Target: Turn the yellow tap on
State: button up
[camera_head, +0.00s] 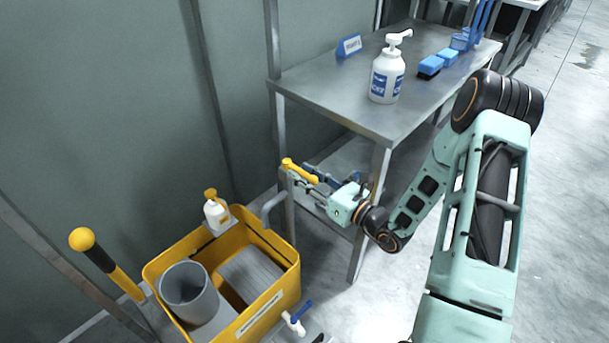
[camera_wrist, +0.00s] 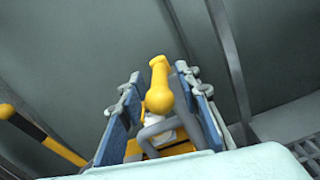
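The yellow tap (camera_head: 299,171) has a yellow lever on top of a grey upright pipe, beside the yellow bin. My gripper (camera_head: 322,183) is just to the right of the tap in the head view, with its fingers toward it. In the wrist view the tap's yellow lever (camera_wrist: 159,82) shows between the two blue-grey fingers of my gripper (camera_wrist: 162,104). The fingers are spread apart, with gaps visible on both sides of the lever. I cannot tell whether either finger touches the tap.
A yellow bin (camera_head: 285,250) with a grey cylinder (camera_head: 186,287) stands at lower left. A blue-handled valve (camera_head: 297,318) is low in front. Floor is clear at right.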

jog(key=shift+c, duration=0.2)
grip_shut()
jog(key=shift+w+d+n+g+y, duration=0.3)
jog(key=shift+w+n+g+y, duration=0.15)
jog(key=shift+n+g+y, duration=0.45)
jog(key=shift+w+d+n+g+y+b, duration=0.15)
jog(key=shift+w+n+g+y, duration=0.2)
jog(key=shift+g, duration=0.35)
jog(key=shift+w+d+n+g+y+b, duration=0.1)
jog(key=shift+n+g+y+b, duration=0.15)
jog(key=shift+n+g, duration=0.4)
jog(key=shift+w+d+n+g+y+b, duration=0.15)
jog(key=shift+w+n+g+y, duration=0.2)
jog(key=shift+g, duration=0.4)
jog(key=shift+s, duration=0.15)
jog(key=shift+o, duration=0.2)
grip_release()
